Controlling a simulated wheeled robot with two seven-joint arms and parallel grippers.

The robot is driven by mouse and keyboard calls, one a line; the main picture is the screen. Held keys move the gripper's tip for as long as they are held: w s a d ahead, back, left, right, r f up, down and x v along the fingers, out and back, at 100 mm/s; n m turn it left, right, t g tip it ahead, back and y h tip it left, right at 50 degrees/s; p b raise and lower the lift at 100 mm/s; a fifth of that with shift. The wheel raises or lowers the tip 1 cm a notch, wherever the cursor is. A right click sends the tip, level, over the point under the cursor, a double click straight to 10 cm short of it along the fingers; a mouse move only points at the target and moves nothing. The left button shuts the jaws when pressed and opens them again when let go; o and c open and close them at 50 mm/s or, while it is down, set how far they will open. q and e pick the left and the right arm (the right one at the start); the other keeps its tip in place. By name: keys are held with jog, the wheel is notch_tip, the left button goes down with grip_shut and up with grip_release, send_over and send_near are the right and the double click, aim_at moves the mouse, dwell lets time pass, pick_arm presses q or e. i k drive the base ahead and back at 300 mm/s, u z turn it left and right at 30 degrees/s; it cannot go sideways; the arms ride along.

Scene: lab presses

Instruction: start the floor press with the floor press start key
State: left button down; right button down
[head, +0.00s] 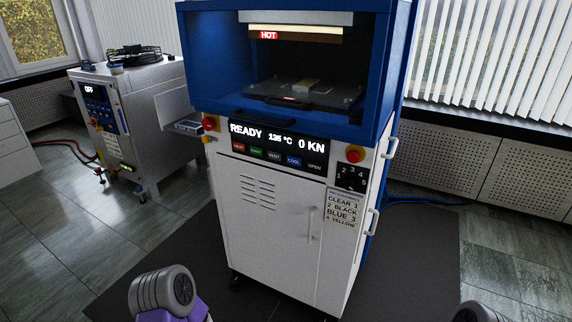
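The floor press (270,230) stands upright ahead of me, with a blue upper housing and a white cabinet below. Its display (278,137) reads READY, 135 °C and 0 KN. Under the display is a row of keys: a red one (239,147), a green one (256,151) with lettering too small to read surely, a dark VENT key (274,156), a blue COOL key (293,161) and a dark OPEN key (315,167). Neither gripper shows; only parts of my arms appear at the bottom.
A HOT sign (268,35) glows in the chamber. Another machine (130,120) stands left, its screen reading OFF. A dark mat (190,240) lies clear before the press.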

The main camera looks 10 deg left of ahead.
aim_at(257, 151)
jog(key=z, duration=0.4)
jog(key=k, duration=0.9)
jog(key=u, duration=0.15)
jog(key=i, duration=0.55)
jog(key=u, duration=0.85)
jog(key=i, duration=0.85)
jog(key=z, duration=0.5)
jog(key=i, duration=0.6)
jog(key=z, duration=0.55)
